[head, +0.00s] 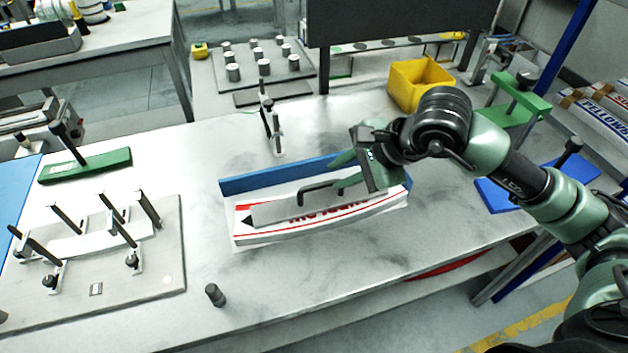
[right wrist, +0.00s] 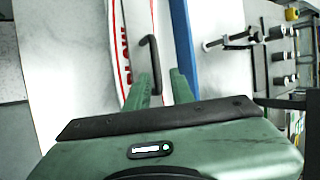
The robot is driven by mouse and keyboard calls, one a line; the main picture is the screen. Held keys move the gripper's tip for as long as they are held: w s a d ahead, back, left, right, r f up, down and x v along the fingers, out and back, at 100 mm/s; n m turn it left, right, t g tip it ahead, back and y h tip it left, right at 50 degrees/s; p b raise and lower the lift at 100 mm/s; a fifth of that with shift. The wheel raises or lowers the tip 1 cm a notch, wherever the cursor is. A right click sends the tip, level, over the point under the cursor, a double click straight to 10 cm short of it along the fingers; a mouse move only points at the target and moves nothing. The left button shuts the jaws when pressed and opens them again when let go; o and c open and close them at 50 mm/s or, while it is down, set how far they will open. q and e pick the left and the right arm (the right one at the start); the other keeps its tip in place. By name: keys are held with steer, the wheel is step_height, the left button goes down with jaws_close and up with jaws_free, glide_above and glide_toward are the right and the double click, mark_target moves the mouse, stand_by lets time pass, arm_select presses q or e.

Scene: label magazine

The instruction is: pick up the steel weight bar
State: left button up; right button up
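The steel weight bar (head: 272,212) is a flat grey bar with a black bent handle (head: 318,188). It lies on white labels with red print (head: 300,228) in front of a blue rail (head: 250,182). My right gripper (head: 343,172) is over the bar's right part, by the handle. In the right wrist view, its green fingers (right wrist: 163,78) are apart, and the black handle (right wrist: 153,58) shows between them from this angle. I cannot tell whether they touch it. The gripper and wrist hide the bar's right end. My left gripper is not in view.
A small dark cylinder (head: 215,294) stands near the front edge. A grey plate with several clamps (head: 166,280) is at left, beside a green block (head: 85,165). A toggle clamp (head: 277,140) stands behind the rail. A yellow bin (head: 420,82) is behind my right arm.

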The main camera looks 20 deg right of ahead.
mark_target(324, 185)
steer(key=shift+w+a+f, duration=0.1)
steer(key=shift+w+f, duration=0.1)
steer(key=shift+f, duration=0.05)
steer(key=shift+w+a+f+p, duration=0.2)
steer(key=shift+a+f+p, duration=0.45)
steer(key=shift+f+p, duration=0.2)
steer(key=p+x, duration=0.1)
steer(key=x, duration=0.3)
steer(key=shift+f, duration=0.15)
jaws_close()
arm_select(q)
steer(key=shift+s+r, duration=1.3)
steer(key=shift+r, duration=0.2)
